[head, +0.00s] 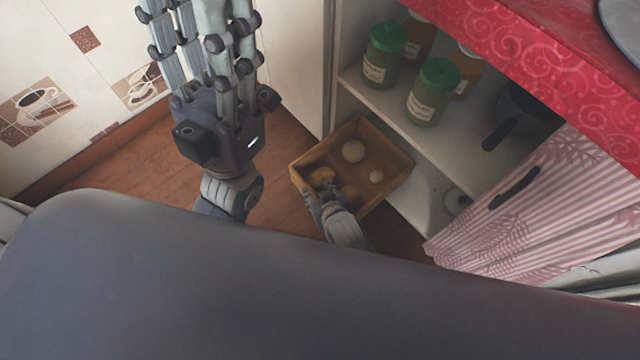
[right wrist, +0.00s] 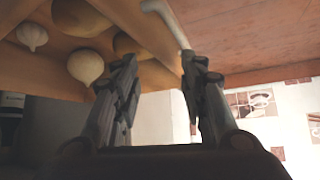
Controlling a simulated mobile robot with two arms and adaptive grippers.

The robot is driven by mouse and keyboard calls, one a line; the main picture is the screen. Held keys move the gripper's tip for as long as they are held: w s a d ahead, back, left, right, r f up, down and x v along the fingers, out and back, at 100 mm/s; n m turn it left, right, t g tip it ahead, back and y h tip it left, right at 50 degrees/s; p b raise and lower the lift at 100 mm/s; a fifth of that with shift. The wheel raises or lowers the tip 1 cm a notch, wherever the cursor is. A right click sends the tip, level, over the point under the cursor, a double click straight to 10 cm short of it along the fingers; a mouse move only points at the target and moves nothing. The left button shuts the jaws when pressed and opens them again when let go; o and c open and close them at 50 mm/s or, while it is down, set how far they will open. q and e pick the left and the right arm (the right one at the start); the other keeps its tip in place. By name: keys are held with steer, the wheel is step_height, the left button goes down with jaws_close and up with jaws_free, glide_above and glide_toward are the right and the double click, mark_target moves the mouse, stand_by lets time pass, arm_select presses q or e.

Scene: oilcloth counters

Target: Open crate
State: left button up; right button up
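The crate (head: 392,185) is a wooden box that sticks out from the low cabinet, above the floor. It holds pale bulbs (head: 353,151) and yellow-brown potatoes (head: 322,177). My right gripper (head: 318,196) is at its near left side and hides part of that wall. In the right wrist view, the two fingers (right wrist: 158,62) stand apart with an empty gap between them. A pale bent handle (right wrist: 166,22) on the crate shows just beyond the tips, close to the right-hand finger. My left gripper (head: 210,70) points up at the upper left; its fingertips are outside the frame.
A shelf (head: 392,98) above the crate holds green-lidded jars (head: 434,90) and a dark pan (head: 515,112). A pink striped panel (head: 530,205) with a dark handle is at the right. A red counter (head: 530,60) overhangs. Brown floor (head: 285,190) is clear left of the crate.

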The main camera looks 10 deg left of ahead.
step_height(320, 180, up, 8)
stand_by(0.4)
stand_by(0.5)
